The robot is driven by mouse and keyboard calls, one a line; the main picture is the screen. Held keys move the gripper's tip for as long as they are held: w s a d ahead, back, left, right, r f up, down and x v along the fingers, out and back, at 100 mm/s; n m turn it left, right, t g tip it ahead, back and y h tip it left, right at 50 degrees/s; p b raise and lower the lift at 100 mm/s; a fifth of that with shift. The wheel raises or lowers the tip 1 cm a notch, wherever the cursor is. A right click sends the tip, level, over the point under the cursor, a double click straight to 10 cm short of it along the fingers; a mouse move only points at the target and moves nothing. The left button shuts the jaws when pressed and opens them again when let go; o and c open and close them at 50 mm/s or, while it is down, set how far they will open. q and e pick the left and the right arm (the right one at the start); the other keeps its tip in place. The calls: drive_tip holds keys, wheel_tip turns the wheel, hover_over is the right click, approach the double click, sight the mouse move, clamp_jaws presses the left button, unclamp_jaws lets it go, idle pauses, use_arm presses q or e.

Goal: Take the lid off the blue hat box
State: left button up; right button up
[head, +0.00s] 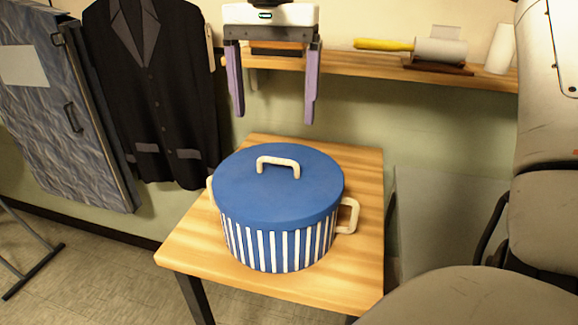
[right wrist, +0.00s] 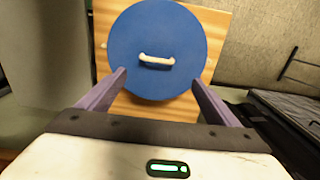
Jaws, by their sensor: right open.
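The blue hat box (head: 275,243) has white vertical stripes and a cream handle on each side. It stands upright on a small wooden table (head: 180,249). Its plain blue lid (head: 240,190) sits on top and has a cream arched handle (head: 278,164) in the middle. The lid (right wrist: 130,45) and its handle (right wrist: 157,61) also show in the right wrist view. My right gripper (head: 273,115) is open and empty, above and behind the lid, apart from it. In the right wrist view its fingers (right wrist: 158,85) point toward the lid. My left gripper is not in view.
A wall shelf (head: 350,67) behind the table holds a yellow-handled roller (head: 440,50) and a white cup-like object (head: 499,48). A dark jacket (head: 160,100) hangs at the left beside a grey cabinet door (head: 40,120). Bare tabletop shows around the box.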

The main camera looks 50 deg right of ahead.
sight(277, 155)
wheel_tip(277, 155, down, 4)
drive_tip(key=shift+s+f, duration=0.1)
drive_tip(key=shift+f, duration=0.1)
drive_tip(key=f, duration=0.2)
drive_tip(key=s+f+b, duration=0.1)
drive_tip(key=f, duration=0.1)
drive_tip(key=shift+a, duration=0.3)
drive_tip(key=shift+f, duration=0.55)
drive_tip(key=c, duration=1.2)
